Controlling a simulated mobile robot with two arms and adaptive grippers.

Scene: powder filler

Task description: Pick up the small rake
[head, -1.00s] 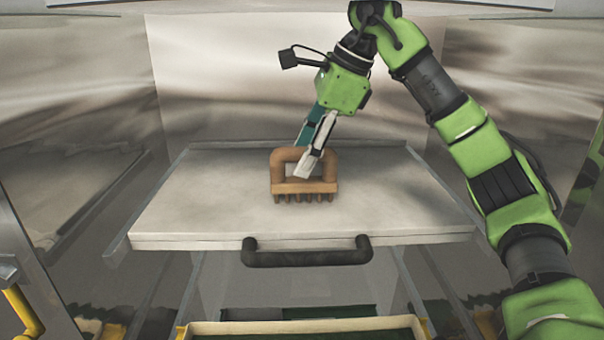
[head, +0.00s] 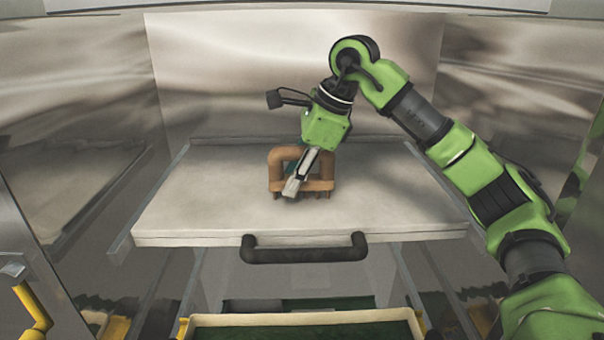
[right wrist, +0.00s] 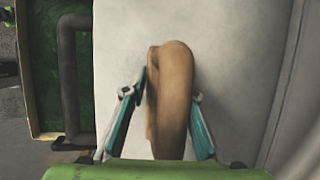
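The small rake (head: 275,172) is brown, with an arched handle and short teeth, and stands upright on the white lid-like board. My right gripper (head: 292,180) is at the handle, with one finger in front of it and the other mostly hidden behind. In the right wrist view the rake handle (right wrist: 172,95) lies between the two spread fingers of the gripper (right wrist: 165,95). My left gripper is not in view.
The white board (head: 190,205) has a dark handle (head: 305,250) on its front edge and free room on both sides of the rake. Metal walls (head: 290,80) enclose the back and sides. A cream-rimmed tray (head: 300,321) is below in front.

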